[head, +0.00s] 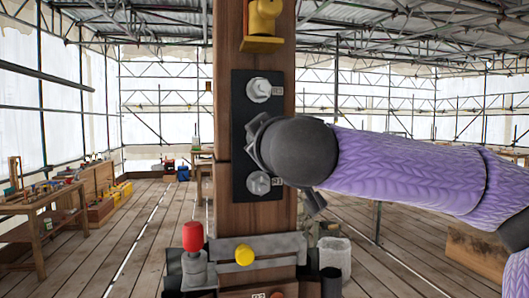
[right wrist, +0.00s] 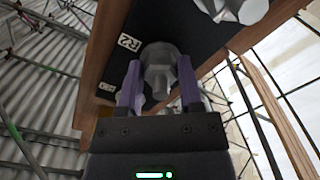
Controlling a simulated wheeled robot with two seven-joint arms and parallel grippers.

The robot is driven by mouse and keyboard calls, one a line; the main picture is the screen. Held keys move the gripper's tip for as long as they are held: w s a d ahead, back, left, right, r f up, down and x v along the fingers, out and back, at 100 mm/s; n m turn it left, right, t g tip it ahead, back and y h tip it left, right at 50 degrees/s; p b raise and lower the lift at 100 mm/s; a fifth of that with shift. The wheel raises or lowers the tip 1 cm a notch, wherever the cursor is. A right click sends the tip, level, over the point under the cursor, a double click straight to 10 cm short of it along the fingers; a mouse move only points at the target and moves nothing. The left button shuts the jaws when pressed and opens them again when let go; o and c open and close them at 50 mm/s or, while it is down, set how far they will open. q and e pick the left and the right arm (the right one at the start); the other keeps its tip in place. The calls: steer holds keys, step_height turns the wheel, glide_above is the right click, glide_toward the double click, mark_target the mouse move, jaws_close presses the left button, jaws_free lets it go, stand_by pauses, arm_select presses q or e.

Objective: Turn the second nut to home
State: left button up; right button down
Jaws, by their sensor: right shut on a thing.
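A black plate (head: 240,112) is fixed to an upright wooden post (head: 228,50). A grey nut (head: 258,90) shows at the plate's top and another grey nut (head: 258,184) at its bottom. My right gripper (head: 257,133) is at the plate between them and hides what is there. In the right wrist view, my right gripper (right wrist: 160,78) is shut on a grey nut (right wrist: 158,65), one purple finger on each side. A label R2 (right wrist: 129,43) is beside this nut. Part of another grey nut (right wrist: 235,8) shows at the top. My left gripper is out of view.
A yellow fitting (head: 262,22) is on the post above the plate. Below the plate are a red knob (head: 193,236), a yellow knob (head: 244,255) and a grey bracket (head: 280,244). A workbench (head: 40,205) stands far left.

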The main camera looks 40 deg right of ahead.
steer(key=shift+a+m+b, duration=0.2)
steer(key=shift+m+b, duration=3.4)
steer(key=shift+m, duration=2.7)
steer(key=c, duration=0.7)
jaws_free()
steer(key=o, duration=0.4)
steer(key=shift+w, duration=0.1)
steer(key=shift+o, duration=0.2)
